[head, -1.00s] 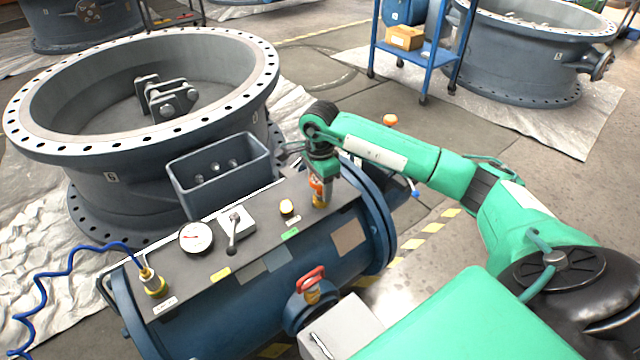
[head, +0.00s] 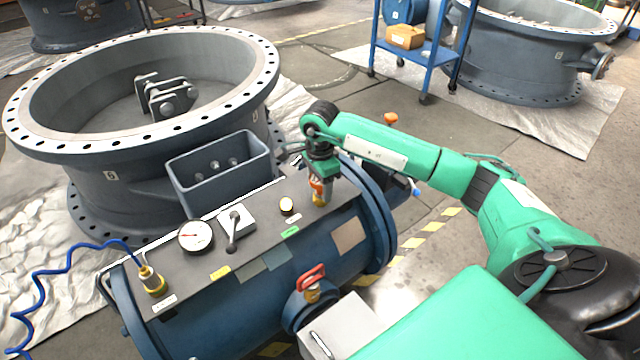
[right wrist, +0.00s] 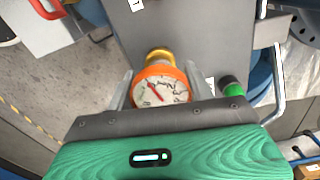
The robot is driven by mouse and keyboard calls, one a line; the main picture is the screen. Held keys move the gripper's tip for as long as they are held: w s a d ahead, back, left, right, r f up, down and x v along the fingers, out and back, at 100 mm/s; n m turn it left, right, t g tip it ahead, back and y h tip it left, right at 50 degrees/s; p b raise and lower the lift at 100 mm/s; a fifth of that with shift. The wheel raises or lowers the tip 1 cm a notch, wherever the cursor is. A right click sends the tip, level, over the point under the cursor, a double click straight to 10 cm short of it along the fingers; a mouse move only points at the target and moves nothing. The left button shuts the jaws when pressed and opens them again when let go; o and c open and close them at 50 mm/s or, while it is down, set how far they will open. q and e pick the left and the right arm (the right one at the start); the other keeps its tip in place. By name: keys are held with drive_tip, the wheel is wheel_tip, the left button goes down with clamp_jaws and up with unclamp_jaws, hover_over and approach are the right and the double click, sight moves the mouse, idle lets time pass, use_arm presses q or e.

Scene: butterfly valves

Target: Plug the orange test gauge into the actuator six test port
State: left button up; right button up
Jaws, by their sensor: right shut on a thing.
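The orange test gauge (right wrist: 160,87) has a white dial with a red needle and sits between the fingers of my right gripper (right wrist: 160,88), which is shut on it. In the head view my right gripper (head: 320,182) points down at the far right end of the grey top panel (head: 262,232) of the blue actuator, and a bit of the orange gauge (head: 316,187) shows there. A brass fitting (right wrist: 158,55) lies right at the gauge's end in the right wrist view; whether the gauge is fully seated in it is hidden. My left gripper is not in view.
A red-handled valve (head: 311,282) is in front. A large flanged valve body (head: 110,190) stands behind left.

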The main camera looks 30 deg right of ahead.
drive_tip(key=shift+f, duration=0.25)
drive_tip(key=o, duration=1.5)
drive_tip(key=shift+r+p, duration=2.3)
drive_tip(key=shift+r, duration=1.5)
